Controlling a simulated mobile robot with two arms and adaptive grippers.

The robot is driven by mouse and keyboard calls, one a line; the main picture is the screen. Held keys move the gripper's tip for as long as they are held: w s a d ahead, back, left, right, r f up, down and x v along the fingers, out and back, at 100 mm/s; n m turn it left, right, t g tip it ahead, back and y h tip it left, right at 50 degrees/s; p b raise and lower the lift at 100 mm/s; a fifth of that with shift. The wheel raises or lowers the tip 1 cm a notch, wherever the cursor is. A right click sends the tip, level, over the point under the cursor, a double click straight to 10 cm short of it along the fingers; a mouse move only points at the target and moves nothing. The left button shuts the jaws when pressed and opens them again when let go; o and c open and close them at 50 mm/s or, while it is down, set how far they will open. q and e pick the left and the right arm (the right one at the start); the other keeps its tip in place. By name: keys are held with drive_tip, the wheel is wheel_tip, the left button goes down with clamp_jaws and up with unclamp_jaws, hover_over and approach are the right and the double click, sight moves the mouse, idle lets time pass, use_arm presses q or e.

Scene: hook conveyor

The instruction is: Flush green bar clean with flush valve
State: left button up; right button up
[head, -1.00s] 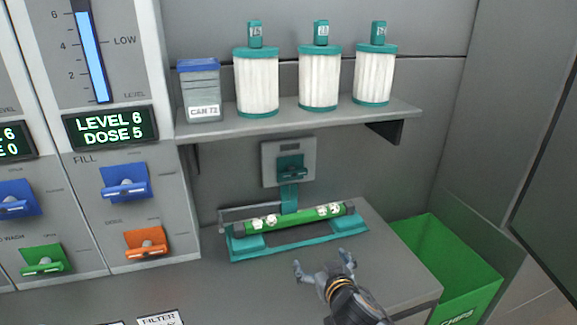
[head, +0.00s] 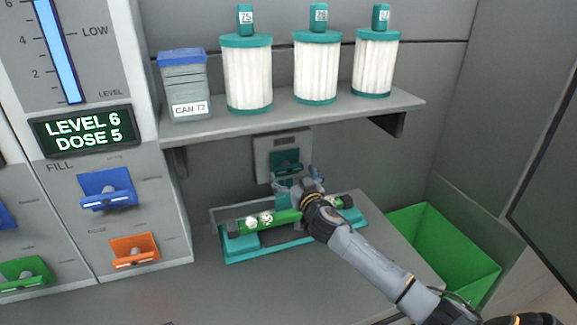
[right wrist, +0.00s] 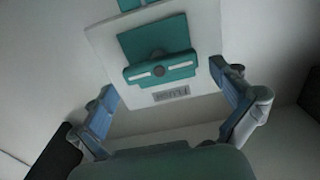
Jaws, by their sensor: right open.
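The green bar (head: 285,217) lies in a teal cradle (head: 240,253) on the counter, with white clumps on it; my right arm hides part of it. The teal flush valve (head: 285,158) sits on a grey wall plate above the bar. In the right wrist view the valve handle (right wrist: 160,68) shows with a label reading FLUSH below it. My right gripper (head: 298,182) is open just below the valve plate. In the right wrist view its two blue-padded fingers (right wrist: 175,100) stand apart on either side of the plate's lower part, with nothing held. My left gripper is out of view.
A shelf (head: 290,112) above holds CAN 72 (head: 187,88) and white filter cartridges. A panel on the left has a display (head: 85,130), a blue lever (head: 107,190) and an orange lever (head: 134,250). A green bin (head: 440,250) stands at right.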

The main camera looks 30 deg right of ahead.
drive_tip(key=shift+x, duration=0.95)
drive_tip(key=shift+w, duration=0.5)
drive_tip(key=shift+r, duration=0.1)
drive_tip(key=c, duration=1)
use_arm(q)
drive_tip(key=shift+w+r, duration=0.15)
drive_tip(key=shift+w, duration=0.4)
